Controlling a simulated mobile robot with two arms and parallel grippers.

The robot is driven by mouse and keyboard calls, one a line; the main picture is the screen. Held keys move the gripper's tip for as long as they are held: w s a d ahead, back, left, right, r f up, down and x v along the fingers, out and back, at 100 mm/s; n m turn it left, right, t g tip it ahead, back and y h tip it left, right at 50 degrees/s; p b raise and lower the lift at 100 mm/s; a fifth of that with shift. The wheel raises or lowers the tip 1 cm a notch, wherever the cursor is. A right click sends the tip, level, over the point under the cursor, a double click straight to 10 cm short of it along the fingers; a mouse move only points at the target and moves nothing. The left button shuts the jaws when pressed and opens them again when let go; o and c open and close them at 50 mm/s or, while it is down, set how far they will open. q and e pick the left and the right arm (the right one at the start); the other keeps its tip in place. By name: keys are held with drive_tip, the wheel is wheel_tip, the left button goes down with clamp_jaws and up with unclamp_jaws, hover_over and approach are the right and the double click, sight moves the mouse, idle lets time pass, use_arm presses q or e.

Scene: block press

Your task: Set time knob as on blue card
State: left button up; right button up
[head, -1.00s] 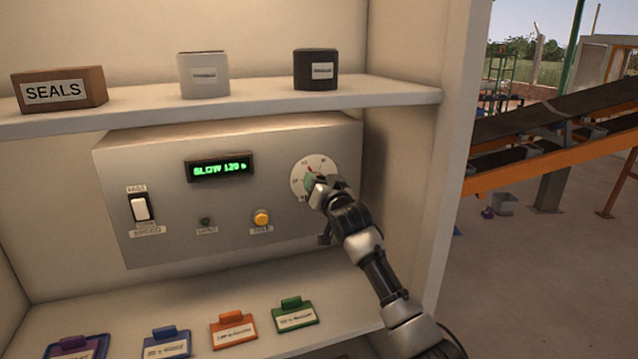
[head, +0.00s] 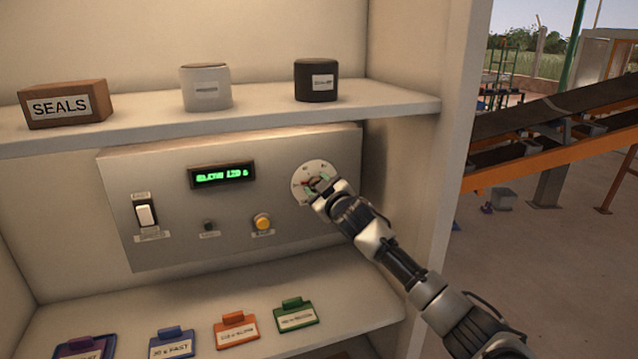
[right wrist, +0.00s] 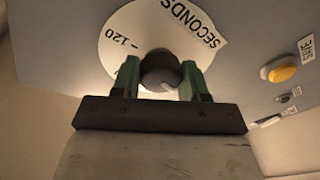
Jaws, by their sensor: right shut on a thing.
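The time knob (right wrist: 160,68) is dark and round with a pale mark and sits on a white dial (head: 308,171). In the right wrist view, "SECONDS" and "120" show on the dial. My right gripper (right wrist: 160,76) is shut on the knob, one green finger pad on each side; it also shows over the dial's lower part in the head view (head: 321,192). The green display (head: 221,176) seems to read "SLOW 120 s", but is blurred. The blue card (head: 172,344) stands on the lower shelf and seems to read "30 s FAST". My left gripper is out of view.
The panel (head: 280,235) also has a white rocker switch (head: 146,214) and a yellow button (head: 262,222). Purple (head: 88,345), orange (head: 236,331) and green (head: 297,315) cards stand below. A shelf (head: 270,113) with a box and two containers overhangs the panel. The cabinet wall is close at right.

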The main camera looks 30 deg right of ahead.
drive_tip(key=shift+f+n+p, duration=0.35)
drive_tip(key=shift+n+p, duration=0.1)
drive_tip(key=shift+n, duration=0.65)
drive_tip(key=shift+f, duration=0.1)
drive_tip(key=o, duration=0.8)
drive_tip(key=shift+c, duration=0.2)
drive_tip(key=shift+o, duration=0.7)
drive_tip(key=shift+r, duration=0.3)
drive_tip(key=s+a+b, duration=0.1)
drive_tip(key=s+b, duration=0.4)
drive_tip(key=s, duration=0.6)
